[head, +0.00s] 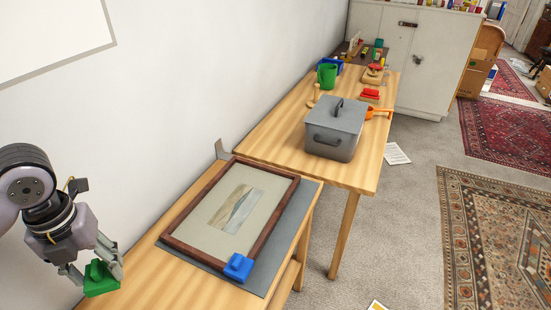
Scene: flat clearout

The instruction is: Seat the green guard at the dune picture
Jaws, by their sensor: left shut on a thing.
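The dune picture (205,216) lies flat in a dark brown wooden frame on a grey mat (292,228) on the near table. A blue guard (238,266) sits at the frame's near right corner. My left gripper (98,268) is at the lower left, shut on the green guard (100,280). The green guard is to the left of the frame and apart from it. I cannot tell how high it is above the table. My right gripper is not in view.
A grey metal bracket (222,150) stands at the frame's far left corner by the wall. The farther table holds a grey lidded box (335,128), a green mug (327,76) and an orange scoop (378,112). Bare wood (165,285) shows in front of the frame.

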